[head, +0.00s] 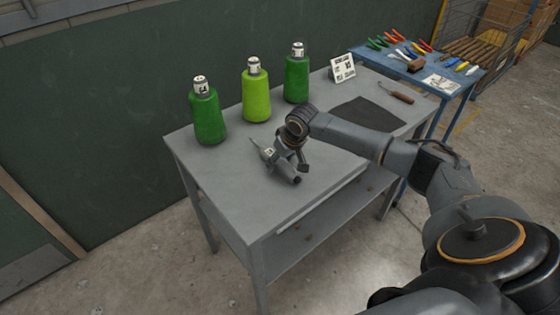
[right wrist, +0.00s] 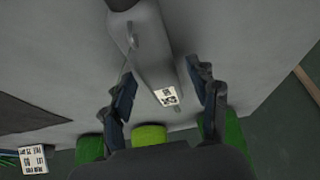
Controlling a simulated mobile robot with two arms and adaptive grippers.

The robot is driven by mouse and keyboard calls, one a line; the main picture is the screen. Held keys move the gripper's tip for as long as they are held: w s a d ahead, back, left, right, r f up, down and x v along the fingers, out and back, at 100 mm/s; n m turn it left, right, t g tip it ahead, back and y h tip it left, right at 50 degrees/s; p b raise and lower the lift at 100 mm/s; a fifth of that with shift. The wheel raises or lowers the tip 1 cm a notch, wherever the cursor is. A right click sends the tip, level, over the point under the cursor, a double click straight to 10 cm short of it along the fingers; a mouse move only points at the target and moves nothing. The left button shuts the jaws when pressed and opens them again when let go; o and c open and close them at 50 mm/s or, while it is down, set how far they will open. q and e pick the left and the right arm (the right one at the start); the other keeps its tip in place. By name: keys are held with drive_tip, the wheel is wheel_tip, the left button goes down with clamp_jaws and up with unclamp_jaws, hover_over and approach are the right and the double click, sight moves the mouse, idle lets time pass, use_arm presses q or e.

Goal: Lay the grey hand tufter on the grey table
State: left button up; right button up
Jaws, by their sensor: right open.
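The grey hand tufter (head: 283,168) lies on the grey table (head: 237,195), near its middle, with its thin tip pointing to the back left. In the right wrist view the tufter (right wrist: 158,55) shows as a long grey body with a white label, running between my fingers. My right gripper (head: 291,156) is at the tufter in the head view, hiding part of it. In the right wrist view my right gripper (right wrist: 161,72) is open, one finger on each side of the tufter, with visible gaps. My left gripper is not in view.
Two dark green cones (head: 208,116) (head: 296,79) and a lime green cone (head: 256,95) stand along the table's back. A white sign (head: 342,68), dark mat (head: 366,113) and wooden-handled tool (head: 397,94) are right of them. A blue table (head: 452,88) with tools stands beyond. The table's front left is clear.

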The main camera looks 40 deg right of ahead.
drive_tip(key=b+v, duration=0.1)
drive_tip(key=v, duration=1)
drive_tip(key=shift+r, duration=0.3)
drive_tip(key=shift+s, duration=0.1)
